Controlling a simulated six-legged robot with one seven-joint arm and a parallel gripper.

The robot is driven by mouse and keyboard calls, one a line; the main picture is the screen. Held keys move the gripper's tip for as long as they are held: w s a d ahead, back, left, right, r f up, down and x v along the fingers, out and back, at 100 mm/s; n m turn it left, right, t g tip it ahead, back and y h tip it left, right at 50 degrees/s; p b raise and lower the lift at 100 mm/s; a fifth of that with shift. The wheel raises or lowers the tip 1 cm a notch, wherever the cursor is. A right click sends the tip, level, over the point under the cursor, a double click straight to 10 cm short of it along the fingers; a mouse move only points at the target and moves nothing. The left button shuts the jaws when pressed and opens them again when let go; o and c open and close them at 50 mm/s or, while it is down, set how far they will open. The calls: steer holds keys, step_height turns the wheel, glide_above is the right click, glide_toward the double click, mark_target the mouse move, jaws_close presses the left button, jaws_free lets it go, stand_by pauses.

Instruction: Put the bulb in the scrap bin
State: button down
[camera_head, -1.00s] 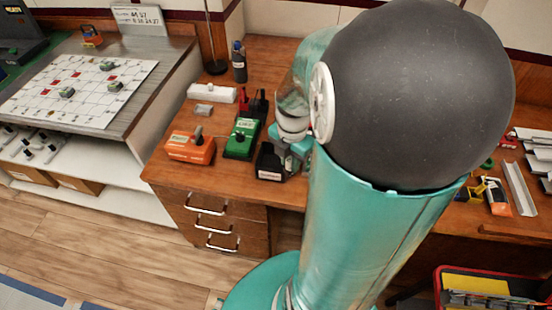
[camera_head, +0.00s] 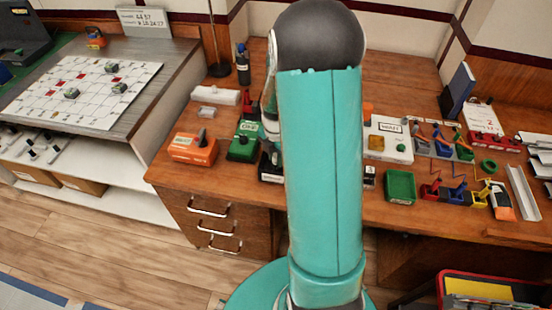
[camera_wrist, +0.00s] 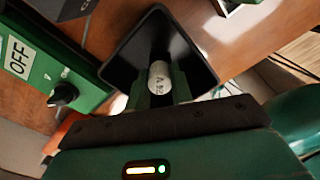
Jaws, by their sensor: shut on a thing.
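The bulb (camera_wrist: 159,78) shows in the wrist view as a small pale cylinder with dark marks on its end. My gripper (camera_wrist: 160,92) is shut on it, one green finger on each side. Both are over the opening of a black square open bin (camera_wrist: 128,60), which I take for the scrap bin. I cannot tell whether the bulb is above its rim or inside it.
A green box with a dark knob and an OFF sign (camera_wrist: 40,65) stands close to the bin. An orange box (camera_head: 192,147) is farther left. A green tray (camera_head: 399,185) and several coloured parts lie to the right of my arm. The desk's front edge is near the bin.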

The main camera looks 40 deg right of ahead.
steer(key=shift+f, duration=0.6)
steer(key=shift+f, duration=0.15)
steer(key=c, duration=1.2)
jaws_free()
steer(key=shift+c, duration=0.2)
step_height(320, 180, up, 12)
steer(key=s+a+r+m+t, duration=0.2)
steer(key=s+a+r+m, duration=0.2)
steer(key=a+r+m, duration=0.55)
steer(key=s+a+r+m+t, duration=0.3)
steer(key=s+a+r+m, duration=0.5)
steer(key=s+a+m, duration=0.2)
steer(key=shift+s+a+m+t, duration=0.3)
steer(key=shift+a+m, duration=0.15)
steer(key=shift+a, duration=0.2)
